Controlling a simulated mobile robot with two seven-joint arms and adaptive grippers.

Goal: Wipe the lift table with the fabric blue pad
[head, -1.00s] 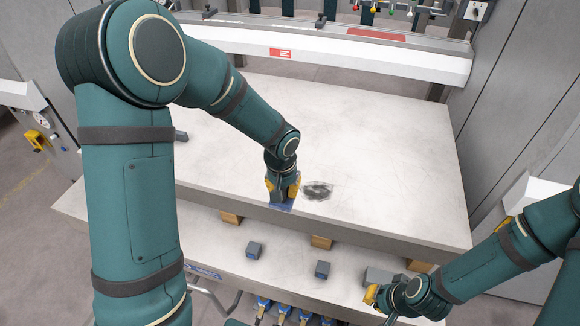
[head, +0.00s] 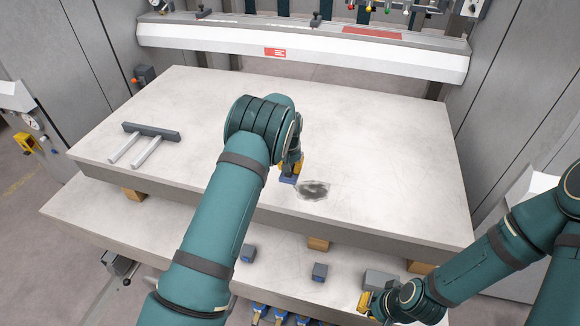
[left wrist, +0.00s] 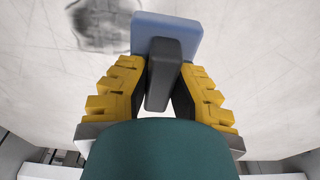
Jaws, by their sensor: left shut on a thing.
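The lift table (head: 385,140) is a wide pale top with fine scratches. A dark grey smudge (head: 313,189) lies near its front edge. My left gripper (head: 291,168) is shut on the grey handle of the blue pad (head: 287,180), just left of the smudge. Whether the pad touches the table is hard to tell. My right gripper (head: 366,304) is low at the right, over the lower shelf; its fingers are too small to judge.
A grey T-shaped tool with two pale bars (head: 150,132) lies at the left of the table. Small grey blocks (head: 320,271) sit on the lower shelf (head: 100,208). The white machine beam (head: 210,40) runs along the back. The table's right side is clear.

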